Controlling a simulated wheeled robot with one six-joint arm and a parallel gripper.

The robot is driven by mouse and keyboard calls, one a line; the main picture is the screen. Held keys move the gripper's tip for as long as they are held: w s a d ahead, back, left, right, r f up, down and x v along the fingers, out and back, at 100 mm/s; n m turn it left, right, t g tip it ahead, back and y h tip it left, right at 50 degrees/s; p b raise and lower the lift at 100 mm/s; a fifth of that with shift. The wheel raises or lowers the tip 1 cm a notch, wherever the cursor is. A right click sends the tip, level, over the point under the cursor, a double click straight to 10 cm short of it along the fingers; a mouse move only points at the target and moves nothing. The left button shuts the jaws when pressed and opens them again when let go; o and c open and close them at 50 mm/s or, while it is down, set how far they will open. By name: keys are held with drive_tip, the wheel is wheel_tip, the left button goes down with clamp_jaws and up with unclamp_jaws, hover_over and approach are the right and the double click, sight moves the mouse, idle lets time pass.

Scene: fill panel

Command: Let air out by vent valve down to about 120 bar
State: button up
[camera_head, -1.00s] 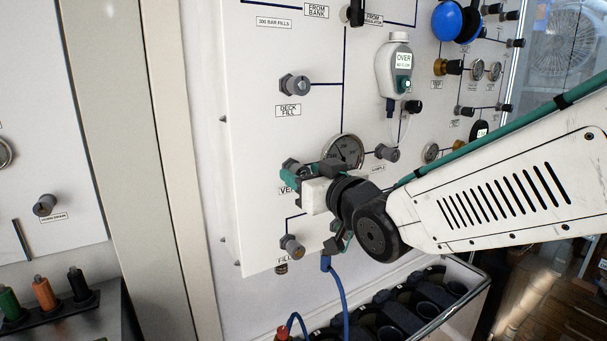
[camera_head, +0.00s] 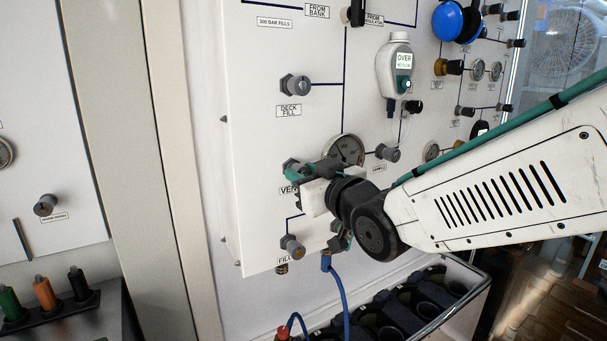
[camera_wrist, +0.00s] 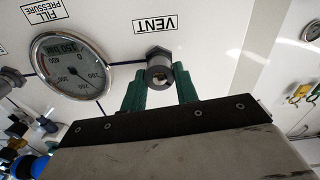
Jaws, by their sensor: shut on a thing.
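The vent valve knob (camera_wrist: 158,72) is grey and sits under the VENT label (camera_wrist: 156,24) in the wrist view, which shows the panel upside down. My gripper (camera_wrist: 160,88) has its green fingers on both sides of the knob and is shut on it. In the head view my gripper (camera_head: 293,174) is at the panel and hides most of the knob. The round fill pressure gauge (camera_wrist: 72,66) is beside the knob; its needle is too small to read surely. The gauge (camera_head: 345,150) is partly hidden by my gripper in the head view.
The deck fill knob (camera_head: 295,85) is above, and another fill knob (camera_head: 292,246) is below. A handheld meter (camera_head: 394,68) reading OVER hangs at the upper right. A blue hose (camera_head: 337,290) hangs beneath my gripper. A bin with dark cylinders stands below the panel.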

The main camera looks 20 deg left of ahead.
drive_tip(key=o, duration=1)
drive_tip(key=shift+v, duration=3.9)
